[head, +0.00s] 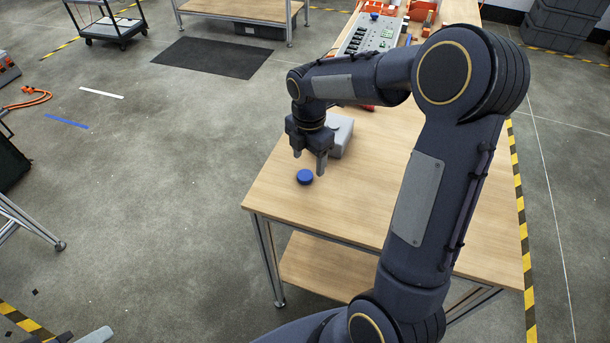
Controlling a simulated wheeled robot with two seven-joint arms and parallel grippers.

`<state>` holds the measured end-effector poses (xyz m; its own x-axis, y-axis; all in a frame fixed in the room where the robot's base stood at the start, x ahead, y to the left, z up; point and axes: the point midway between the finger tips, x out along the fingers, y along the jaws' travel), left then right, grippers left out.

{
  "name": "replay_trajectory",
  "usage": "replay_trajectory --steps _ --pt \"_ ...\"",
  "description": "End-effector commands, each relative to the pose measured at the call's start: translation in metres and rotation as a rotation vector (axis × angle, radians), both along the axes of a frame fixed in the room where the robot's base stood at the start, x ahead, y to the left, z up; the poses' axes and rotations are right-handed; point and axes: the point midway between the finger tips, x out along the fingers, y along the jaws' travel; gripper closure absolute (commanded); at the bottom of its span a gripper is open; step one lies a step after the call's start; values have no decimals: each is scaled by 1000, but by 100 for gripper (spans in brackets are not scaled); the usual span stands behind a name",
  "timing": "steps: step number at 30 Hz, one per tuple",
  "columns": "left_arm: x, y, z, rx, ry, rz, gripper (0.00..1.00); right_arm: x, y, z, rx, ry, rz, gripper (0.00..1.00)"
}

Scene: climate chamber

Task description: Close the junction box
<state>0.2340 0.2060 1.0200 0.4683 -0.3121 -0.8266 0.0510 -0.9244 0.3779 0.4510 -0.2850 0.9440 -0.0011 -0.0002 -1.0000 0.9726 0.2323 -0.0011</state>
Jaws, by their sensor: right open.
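A light grey box, seemingly the junction box (343,136), sits on the wooden table (350,205). It is partly hidden behind my right gripper, so I cannot tell whether it has a lid or how that lid stands. My right gripper (309,165) points down just in front and to the left of the box, with its fingers apart and nothing between them. A round blue piece (305,177) lies on the table just below the fingertips. My left gripper is out of view.
A grey panel with switches (372,36) and orange parts (421,12) stand at the table's far end. A small red item shows partly behind my right arm. The table's front left top is clear. Yellow-black tape (522,230) runs along the right side.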

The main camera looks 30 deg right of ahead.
Motion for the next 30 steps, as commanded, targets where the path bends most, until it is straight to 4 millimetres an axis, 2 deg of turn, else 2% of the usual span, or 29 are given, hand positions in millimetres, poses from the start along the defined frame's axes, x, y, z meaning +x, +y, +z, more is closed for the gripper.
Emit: replay_trajectory --steps 5,15,27,30 --pt "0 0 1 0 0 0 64 1 1 -3 0 1 0 38" --pt "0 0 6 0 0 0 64 6 5 -48 1 2 1 38" --pt "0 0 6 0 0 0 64 7 5 -52 0 -1 0 38" --pt "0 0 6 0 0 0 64 7 5 -52 0 -1 0 50"
